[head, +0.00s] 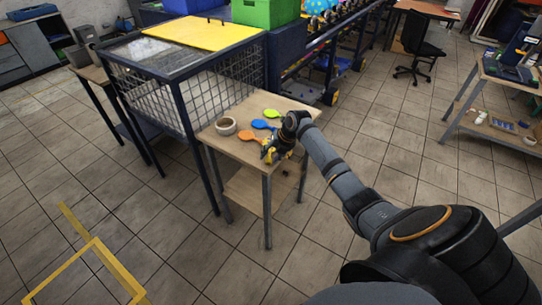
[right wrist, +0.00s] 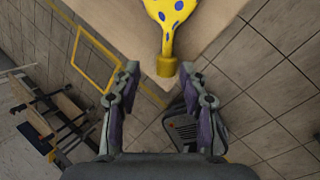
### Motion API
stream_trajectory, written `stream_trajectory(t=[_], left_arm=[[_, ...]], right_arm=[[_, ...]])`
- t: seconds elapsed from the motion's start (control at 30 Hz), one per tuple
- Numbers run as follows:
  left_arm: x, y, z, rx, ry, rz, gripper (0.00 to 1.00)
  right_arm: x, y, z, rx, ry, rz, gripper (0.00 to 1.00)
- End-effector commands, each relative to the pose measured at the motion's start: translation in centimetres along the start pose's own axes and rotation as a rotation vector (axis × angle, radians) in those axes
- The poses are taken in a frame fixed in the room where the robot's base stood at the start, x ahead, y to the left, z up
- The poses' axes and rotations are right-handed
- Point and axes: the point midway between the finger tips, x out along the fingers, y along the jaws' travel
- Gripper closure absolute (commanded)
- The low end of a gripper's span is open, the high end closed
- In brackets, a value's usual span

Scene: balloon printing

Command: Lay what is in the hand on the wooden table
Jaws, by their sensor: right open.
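The wooden table (head: 236,145) stands in the middle of the head view, and its corner (right wrist: 213,32) shows at the top of the right wrist view. A yellow balloon with blue spots (right wrist: 168,12) lies at that corner, its neck end by the table's edge. In the head view it is mostly hidden by my right gripper (head: 270,154). My right gripper (right wrist: 159,72) is open, with its fingertips apart on either side of the balloon's neck end and not closed on it. My left gripper is not in view.
Flat green (head: 272,113), blue (head: 262,124) and orange (head: 246,136) balloons and a round bowl-like holder (head: 225,126) are on the same table. Tiled floor is clear in front.

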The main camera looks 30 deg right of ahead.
Motion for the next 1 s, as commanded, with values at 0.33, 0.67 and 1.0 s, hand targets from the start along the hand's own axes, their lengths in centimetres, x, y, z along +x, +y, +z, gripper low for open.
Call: stream_trajectory(t=[0.33, 0.67, 1.0], left_arm=[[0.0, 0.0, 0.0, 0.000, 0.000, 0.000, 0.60], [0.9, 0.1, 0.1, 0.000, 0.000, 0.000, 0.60], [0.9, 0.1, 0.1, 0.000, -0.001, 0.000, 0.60]], right_arm=[[-6.4, 0.2, 0.3, -0.004, -0.006, -0.003, 0.57], [-12.5, 0.4, 0.3, -0.001, -0.003, -0.001, 0.57], [-13.1, 0.5, 0.2, 0.000, 0.000, 0.001, 0.57]])
